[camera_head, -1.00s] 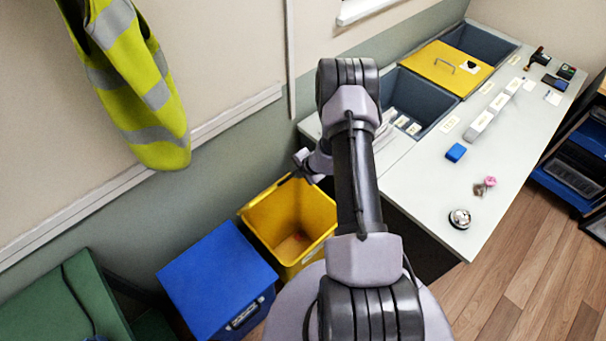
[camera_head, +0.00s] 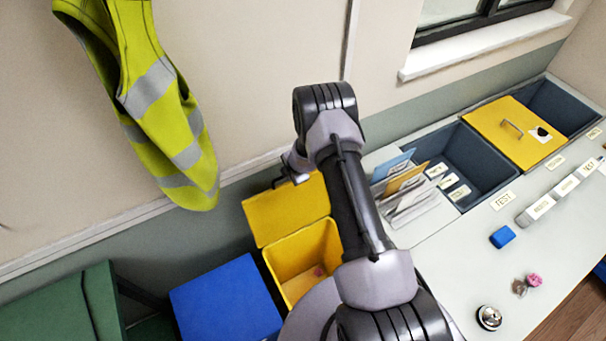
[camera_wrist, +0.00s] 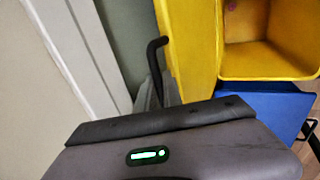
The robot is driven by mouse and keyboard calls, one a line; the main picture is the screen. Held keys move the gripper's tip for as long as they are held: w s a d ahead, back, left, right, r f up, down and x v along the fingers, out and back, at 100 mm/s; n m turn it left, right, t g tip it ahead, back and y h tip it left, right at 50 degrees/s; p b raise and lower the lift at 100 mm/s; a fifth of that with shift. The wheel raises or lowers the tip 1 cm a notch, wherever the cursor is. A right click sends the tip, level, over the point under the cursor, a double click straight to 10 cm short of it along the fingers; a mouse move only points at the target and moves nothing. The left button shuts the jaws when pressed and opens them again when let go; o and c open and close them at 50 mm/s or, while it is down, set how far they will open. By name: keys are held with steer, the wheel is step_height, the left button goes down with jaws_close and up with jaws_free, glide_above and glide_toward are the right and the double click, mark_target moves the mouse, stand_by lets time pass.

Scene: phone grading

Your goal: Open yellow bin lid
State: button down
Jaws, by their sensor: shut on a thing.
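The yellow bin (camera_head: 318,238) stands on the floor against the wall with its top open. Its yellow lid (camera_head: 285,212) is raised at the wall side, with its face showing in the head view. My gripper (camera_head: 289,178) is at the lid's upper edge, partly hidden by my arm. In the wrist view the lid (camera_wrist: 187,45) stands beside the open bin (camera_wrist: 268,62), and a black handle (camera_wrist: 153,55) sticks out from it. My gripper (camera_wrist: 158,95) is shut on this handle; the fingertips are mostly hidden behind the gripper body. Something small and pinkish lies inside the bin.
A blue bin (camera_head: 226,302) stands directly left of the yellow bin. A green bin (camera_head: 55,305) is farther left. A hi-vis vest (camera_head: 165,105) hangs on the wall above. The worktop (camera_head: 455,265) with sunken trays is close on the right.

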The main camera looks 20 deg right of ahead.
steer(key=shift+w, duration=0.3)
steer(key=c, duration=1.5)
jaws_free()
steer(key=shift+s, duration=0.1)
steer(key=shift+r, duration=0.1)
steer(key=p+v, duration=0.1)
steer(key=v, duration=1.6)
steer(key=shift+r, duration=0.2)
